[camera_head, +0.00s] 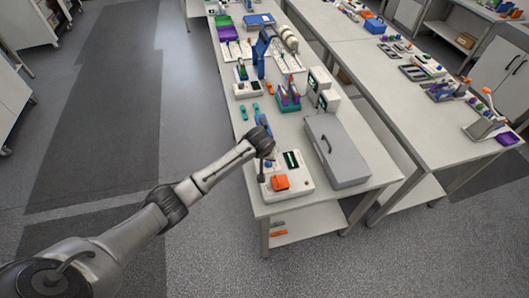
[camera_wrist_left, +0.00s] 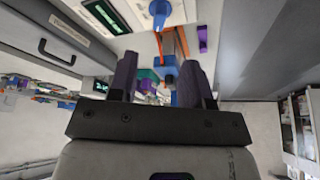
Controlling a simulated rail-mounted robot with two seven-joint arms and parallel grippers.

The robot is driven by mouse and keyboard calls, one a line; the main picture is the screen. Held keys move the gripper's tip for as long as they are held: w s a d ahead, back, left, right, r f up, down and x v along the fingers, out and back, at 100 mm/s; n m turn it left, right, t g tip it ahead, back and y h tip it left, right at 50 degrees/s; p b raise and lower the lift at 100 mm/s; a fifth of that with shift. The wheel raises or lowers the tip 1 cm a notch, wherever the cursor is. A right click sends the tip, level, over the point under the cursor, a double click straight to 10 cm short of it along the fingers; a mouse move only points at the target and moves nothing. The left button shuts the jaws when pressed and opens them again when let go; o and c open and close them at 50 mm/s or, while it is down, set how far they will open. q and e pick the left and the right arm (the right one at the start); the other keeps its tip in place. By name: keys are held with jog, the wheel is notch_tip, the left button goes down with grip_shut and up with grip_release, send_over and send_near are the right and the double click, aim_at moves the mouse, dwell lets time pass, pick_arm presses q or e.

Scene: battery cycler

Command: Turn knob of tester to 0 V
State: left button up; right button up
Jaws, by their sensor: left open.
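The tester (camera_head: 301,184) is a white box with a dark green-lit display (camera_head: 292,159) and an orange block (camera_head: 280,183), at the front end of the near bench. Its knob is not made out in the head view, where my left gripper (camera_head: 267,155) covers part of the tester's left rear. In the left wrist view the blue knob (camera_wrist_left: 160,11) shows at the top edge, beside the display (camera_wrist_left: 106,16), with a pale mark on its lower side. My left gripper (camera_wrist_left: 160,78) is open, its two dark fingers apart from the knob and not around it. My right gripper is not in view.
A grey lidded case (camera_head: 337,150) with a handle stands right of the tester. Behind are white instruments (camera_head: 319,80), a green rack (camera_head: 289,100) and a blue stand (camera_head: 261,58). The bench's front edge is close to the tester.

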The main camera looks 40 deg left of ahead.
pick_arm(q)
jog(key=shift+v, duration=1.1)
jog(key=s+d+r+m+t+p, duration=0.1)
jog(key=s+d+r+m+t, duration=0.2)
jog(key=d+r+m, duration=0.35)
jog(key=s+d+r+m+t+p, duration=0.1)
jog(key=s+d+r+m+t, duration=0.15)
jog(key=r, duration=0.75)
jog(key=s+d+f+g+p, duration=0.2)
jog(key=s+p, duration=0.1)
jog(key=s, duration=0.7)
jog(key=s+d+f+n+g+h+p, duration=0.1)
jog(key=s+d+f+g+p, duration=0.1)
jog(key=s, duration=0.9)
jog(key=s+d+f+g+h+p, duration=0.1)
jog(key=s+d+f+g+p, duration=0.1)
jog(key=s, duration=0.8)
jog(key=shift+s+d+f+n+p, duration=0.35)
jog(key=shift+f+p, duration=0.35)
jog(key=shift+p, duration=0.5)
jog(key=shift+a, duration=0.1)
